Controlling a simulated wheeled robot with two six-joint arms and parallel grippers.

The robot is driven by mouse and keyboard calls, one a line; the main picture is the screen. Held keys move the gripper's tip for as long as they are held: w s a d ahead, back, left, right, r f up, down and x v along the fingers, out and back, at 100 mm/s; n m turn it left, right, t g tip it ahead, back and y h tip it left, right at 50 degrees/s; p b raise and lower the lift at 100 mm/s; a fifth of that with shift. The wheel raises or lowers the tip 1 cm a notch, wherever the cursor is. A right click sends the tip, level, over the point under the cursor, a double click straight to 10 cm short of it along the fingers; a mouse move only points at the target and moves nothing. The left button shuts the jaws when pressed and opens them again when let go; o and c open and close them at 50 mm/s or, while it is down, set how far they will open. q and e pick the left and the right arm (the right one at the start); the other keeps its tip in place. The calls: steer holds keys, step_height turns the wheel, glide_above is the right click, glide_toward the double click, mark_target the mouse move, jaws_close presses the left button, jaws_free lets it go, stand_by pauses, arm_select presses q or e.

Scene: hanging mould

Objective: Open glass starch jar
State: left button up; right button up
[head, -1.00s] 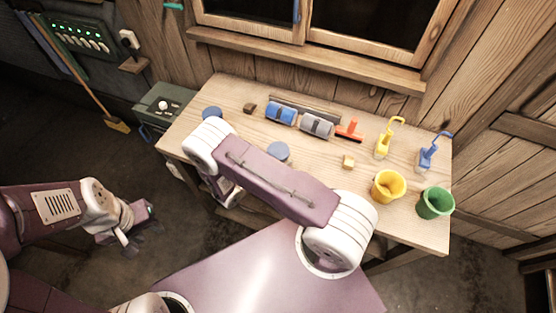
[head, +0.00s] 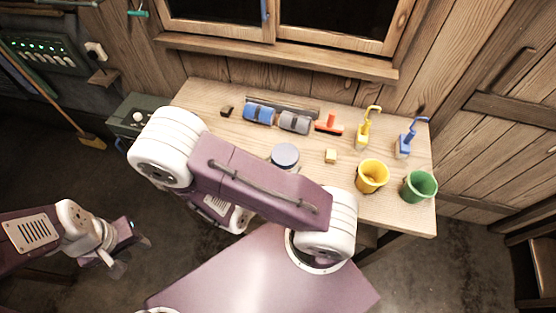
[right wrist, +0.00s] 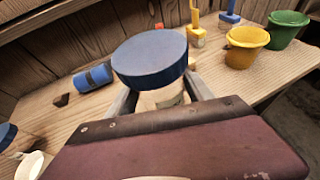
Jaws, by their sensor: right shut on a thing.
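The glass starch jar shows mainly as its round blue lid (right wrist: 150,58) in the right wrist view. A little pale glass body (right wrist: 168,98) shows under it. The lid sits on the jar. My right gripper (right wrist: 158,94) has one finger on each side of the jar beneath the lid and is shut on it. The fingertips are hidden by the lid. In the head view the lid (head: 285,154) shows just beyond my right arm, and that gripper is hidden. My left gripper (head: 132,258) is open and empty, off the table at the lower left.
The wooden table (head: 400,225) holds a blue roll (head: 259,113), a grey roll (head: 295,122), a red scraper (head: 329,125), a yellow cube (head: 331,156), a yellow bucket (head: 372,176) and a green bucket (head: 419,186). Another blue disc (right wrist: 7,134) lies at the left edge of the wrist view.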

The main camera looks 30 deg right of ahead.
steer(key=o, duration=0.7)
jaws_close()
steer(key=w+a+f+n+t+b, duration=0.1)
steer(key=w+a+f, duration=0.1)
steer(key=w, duration=0.1)
steer(key=w+a+f+n+t+y+b, duration=0.1)
steer(key=w+a+f+b, duration=0.1)
steer(key=a, duration=0.1)
steer(key=w+a+f+n+t+b, duration=0.1)
steer(key=w+a+f+b, duration=0.1)
steer(key=w, duration=0.1)
steer(key=shift+w+a+f+y, duration=0.25)
steer(key=shift+w+a+y, duration=0.05)
steer(key=shift+w, duration=0.05)
steer(key=shift+r+t, duration=0.1)
steer(key=shift+t, duration=0.2)
steer(key=shift+r, duration=0.1)
